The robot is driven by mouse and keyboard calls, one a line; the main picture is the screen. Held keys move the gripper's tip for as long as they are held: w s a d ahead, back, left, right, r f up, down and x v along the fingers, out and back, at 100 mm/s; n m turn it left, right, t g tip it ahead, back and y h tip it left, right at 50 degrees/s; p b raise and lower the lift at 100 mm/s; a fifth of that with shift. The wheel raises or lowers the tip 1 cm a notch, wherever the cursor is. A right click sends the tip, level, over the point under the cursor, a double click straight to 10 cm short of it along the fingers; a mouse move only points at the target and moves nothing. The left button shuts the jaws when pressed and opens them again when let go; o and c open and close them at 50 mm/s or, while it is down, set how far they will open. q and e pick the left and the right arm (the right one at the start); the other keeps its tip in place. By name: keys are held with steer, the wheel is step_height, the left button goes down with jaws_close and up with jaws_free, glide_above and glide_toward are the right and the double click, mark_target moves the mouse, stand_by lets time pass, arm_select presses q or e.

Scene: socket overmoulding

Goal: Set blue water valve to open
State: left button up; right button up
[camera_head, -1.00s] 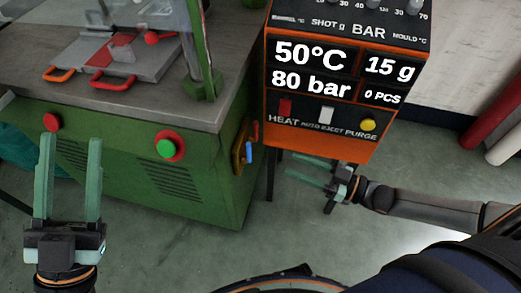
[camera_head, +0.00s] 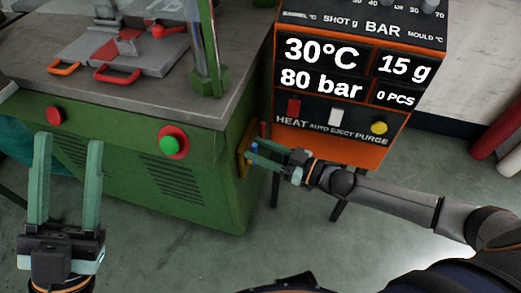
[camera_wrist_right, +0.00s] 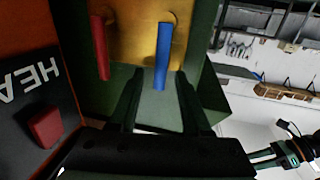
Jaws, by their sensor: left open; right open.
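The blue water valve lever (camera_head: 254,147) sits on a yellow plate on the right side of the green machine. In the right wrist view the blue lever (camera_wrist_right: 163,56) hangs down from its pivot, with its lower end between my right gripper's fingers. My right gripper (camera_head: 256,155) is open; in the right wrist view its fingers (camera_wrist_right: 160,80) stand either side of the lever, and contact cannot be told. My left gripper (camera_head: 68,145) is open and empty in front of the green machine, away from the valve.
A red lever (camera_wrist_right: 100,47) hangs left of the blue one on the yellow plate (camera_wrist_right: 132,38). The orange control box (camera_head: 335,150) with its display stands close beside my right gripper. The green machine (camera_head: 110,160) fills the left. Floor at the front is clear.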

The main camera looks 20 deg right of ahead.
jaws_close()
stand_by(0.3)
stand_by(1.1)
